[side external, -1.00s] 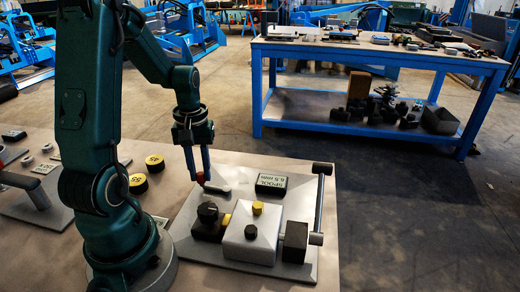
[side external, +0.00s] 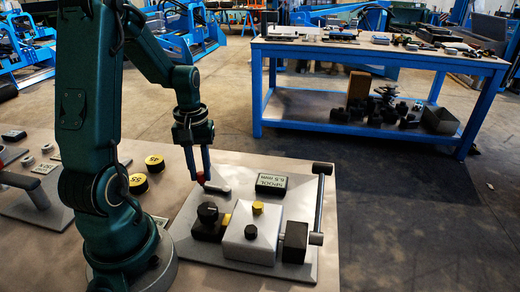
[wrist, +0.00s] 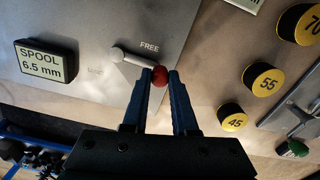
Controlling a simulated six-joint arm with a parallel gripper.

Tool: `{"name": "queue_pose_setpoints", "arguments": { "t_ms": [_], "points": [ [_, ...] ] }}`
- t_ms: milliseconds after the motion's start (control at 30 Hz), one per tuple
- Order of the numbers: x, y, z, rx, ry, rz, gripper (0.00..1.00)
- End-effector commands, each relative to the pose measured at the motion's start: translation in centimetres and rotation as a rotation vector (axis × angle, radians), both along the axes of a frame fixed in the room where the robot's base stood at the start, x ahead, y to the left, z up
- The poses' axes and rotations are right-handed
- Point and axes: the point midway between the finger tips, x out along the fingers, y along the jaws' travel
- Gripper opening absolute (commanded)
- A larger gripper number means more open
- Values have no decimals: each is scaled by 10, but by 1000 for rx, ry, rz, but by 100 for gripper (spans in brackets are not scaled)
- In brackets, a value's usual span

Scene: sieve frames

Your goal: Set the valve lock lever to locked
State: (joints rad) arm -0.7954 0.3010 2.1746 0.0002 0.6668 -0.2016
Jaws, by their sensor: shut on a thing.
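The valve lock lever (wrist: 135,61) is a short pale grey bar on a grey plate (wrist: 185,35), with a red knob (wrist: 160,75) at its end. In the wrist view it runs from its pivot at upper left to the knob at lower right, just below the printed word FREE (wrist: 149,47). A fainter label (wrist: 95,71) lies left of the lever and is too dim to read. My gripper (wrist: 160,80) is shut on the red knob, one blue finger on each side. In the side view the gripper (side external: 204,176) reaches down to the lever (side external: 217,188).
The plate also carries a SPOOL 6.5 mm block (side external: 271,185), a black knob (side external: 208,212), a pale housing (side external: 250,238) with yellow and black knobs, and an upright bar handle (side external: 320,203). Yellow numbered discs (side external: 154,163) stand on the bench to the left.

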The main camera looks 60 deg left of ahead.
Motion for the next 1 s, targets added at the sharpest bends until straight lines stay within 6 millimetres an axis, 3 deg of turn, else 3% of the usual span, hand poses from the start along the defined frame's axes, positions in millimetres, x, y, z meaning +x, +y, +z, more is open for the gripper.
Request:
{"name": "queue_pose_setpoints", "arguments": {
  "t_ms": [367, 1000],
  "points": [
    [11, 9, 1, 3, -3, -203, 0],
    [48, 17, 1, 5, -4, -809, 0]
  ]
}}
